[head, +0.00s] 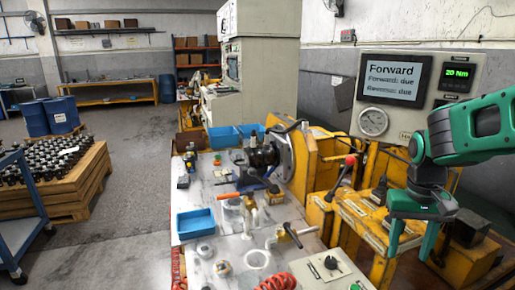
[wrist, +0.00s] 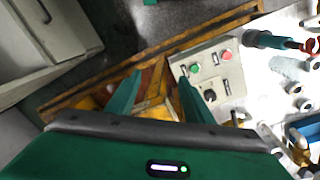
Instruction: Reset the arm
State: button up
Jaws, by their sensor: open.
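My green arm reaches in from the right edge of the head view. My gripper (head: 411,236) points downward with its two green fingers apart and nothing between them. It is at the right, in front of the yellow machine frame (head: 362,222) and below the display panel (head: 440,95). In the wrist view my gripper (wrist: 160,98) also shows two spread fingers, with yellow frame and a grey control box (wrist: 215,72) beyond them. The panel screen reads "Forward", "Forward: due" and "Reverse: due"; the green readout (head: 457,72) shows 20 Nm.
The white workbench (head: 222,235) holds a dark hydraulic motor (head: 262,156), blue bins (head: 195,222), fittings and a red coil hose (head: 277,283). A lever with a red knob (head: 350,160) stands left of my gripper. A pallet of parts (head: 65,195) is at left; floor between is clear.

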jog(key=s+d+m+y, duration=0.1)
jog(key=s+d+m, duration=0.2)
jog(key=s, duration=1.5)
jog(key=shift+d+f, duration=0.15)
jog(key=shift+d, duration=0.7)
jog(key=shift+w+f, duration=0.25)
jog(key=shift+w, duration=0.4)
